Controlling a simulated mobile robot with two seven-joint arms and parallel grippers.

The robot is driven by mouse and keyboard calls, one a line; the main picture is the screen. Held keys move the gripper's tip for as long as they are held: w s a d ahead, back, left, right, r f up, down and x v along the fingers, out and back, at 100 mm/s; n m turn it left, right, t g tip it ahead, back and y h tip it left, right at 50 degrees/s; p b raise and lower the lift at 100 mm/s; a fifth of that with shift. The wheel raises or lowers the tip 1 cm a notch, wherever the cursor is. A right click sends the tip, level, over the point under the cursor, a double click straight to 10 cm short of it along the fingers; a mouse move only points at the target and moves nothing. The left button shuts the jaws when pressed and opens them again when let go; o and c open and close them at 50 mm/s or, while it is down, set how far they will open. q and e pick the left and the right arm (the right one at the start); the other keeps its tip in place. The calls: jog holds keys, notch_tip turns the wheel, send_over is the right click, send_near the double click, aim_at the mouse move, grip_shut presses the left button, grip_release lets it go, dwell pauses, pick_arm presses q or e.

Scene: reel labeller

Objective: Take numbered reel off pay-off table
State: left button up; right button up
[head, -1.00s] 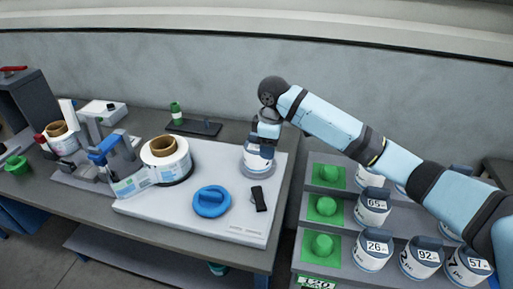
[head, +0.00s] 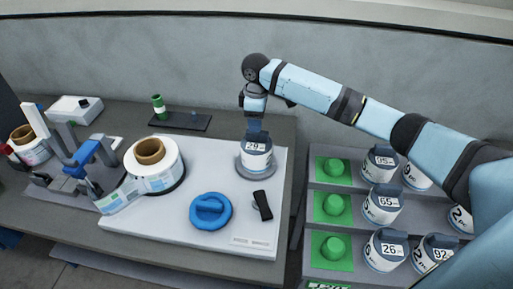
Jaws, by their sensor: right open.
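A white numbered reel (head: 256,159) marked 29, with a dark blue handle on top, stands upright on a round grey disc (head: 243,172), which looks like the pay-off table, at the back right of the white board. My right gripper (head: 255,108) is open and points down just above the handle. Whether its fingertips touch or straddle the handle I cannot tell. My left gripper is not in view.
On the white board (head: 210,240) are a blue round knob (head: 210,211), a black clip-like piece (head: 262,205) and a large label roll (head: 158,168). At right, a stepped rack (head: 310,215) holds several numbered reels and green pegs on green pads.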

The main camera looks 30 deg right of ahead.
aim_at(256, 134)
jog(key=shift+f, duration=0.65)
jog(key=shift+f+p, duration=0.45)
jog(key=shift+f, duration=1.95)
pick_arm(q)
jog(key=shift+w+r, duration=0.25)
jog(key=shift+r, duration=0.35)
pick_arm(e)
grip_shut()
